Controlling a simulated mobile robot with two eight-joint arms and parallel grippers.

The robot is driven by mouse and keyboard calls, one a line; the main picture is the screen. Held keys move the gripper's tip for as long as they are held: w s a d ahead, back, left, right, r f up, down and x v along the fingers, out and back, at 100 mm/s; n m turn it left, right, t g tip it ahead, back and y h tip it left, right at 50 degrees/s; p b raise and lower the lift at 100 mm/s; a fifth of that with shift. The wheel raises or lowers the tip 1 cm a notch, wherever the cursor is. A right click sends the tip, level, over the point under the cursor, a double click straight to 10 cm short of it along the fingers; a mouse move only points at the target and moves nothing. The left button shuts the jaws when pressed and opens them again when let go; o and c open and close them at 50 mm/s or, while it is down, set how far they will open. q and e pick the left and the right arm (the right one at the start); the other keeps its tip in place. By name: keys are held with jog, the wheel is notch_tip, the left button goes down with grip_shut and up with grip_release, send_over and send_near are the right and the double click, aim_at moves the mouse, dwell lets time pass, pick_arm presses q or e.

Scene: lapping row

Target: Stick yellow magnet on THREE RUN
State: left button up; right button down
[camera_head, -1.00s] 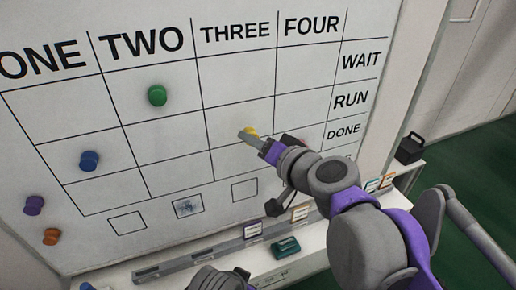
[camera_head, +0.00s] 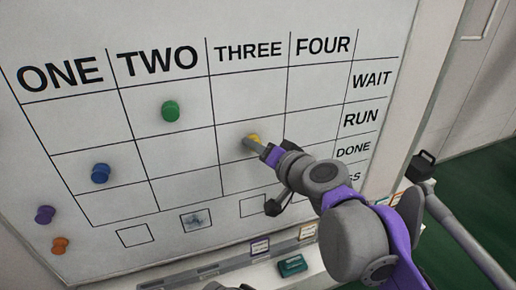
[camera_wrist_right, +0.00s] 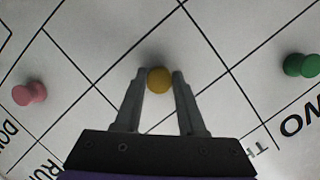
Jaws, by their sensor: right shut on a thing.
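The yellow magnet (camera_head: 254,139) is at the board in the THREE column, in the RUN row. My right gripper (camera_head: 255,144) is shut on it, reaching in from the lower right. In the right wrist view the yellow magnet (camera_wrist_right: 159,80) sits between the tips of the two fingers (camera_wrist_right: 159,88), over a cell and clear of the grid lines. I cannot tell whether its face touches the board (camera_head: 180,75). My left gripper's fingers are not visible.
A green magnet (camera_head: 170,111) is in TWO WAIT and a blue magnet (camera_head: 101,173) in ONE RUN. Purple (camera_head: 45,214) and orange (camera_head: 60,245) magnets sit left of the grid. A pink magnet (camera_wrist_right: 30,92) shows in the wrist view. A ledge with a green box (camera_head: 292,265) runs below.

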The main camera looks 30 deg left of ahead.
dwell(0.3)
jog(key=shift+c, duration=2.1)
grip_release()
jog(key=v, duration=1.1)
jog(key=s+d+f+m+h, duration=0.1)
jog(key=s+d+f+h, duration=0.3)
jog(key=d+f, duration=0.6)
jog(key=s+d+f+m+g+h+p, duration=0.1)
jog(key=s+d+f+h, duration=0.3)
jog(key=d+f, duration=0.7)
jog(key=s+d+f+h+p, duration=0.1)
jog(key=s+d+f+h, duration=0.3)
jog(key=d+f, duration=0.7)
jog(key=d+h, duration=0.1)
jog(key=d, duration=0.2)
jog(key=shift+s+f+m+g, duration=0.15)
jog(key=shift+m+g, duration=0.25)
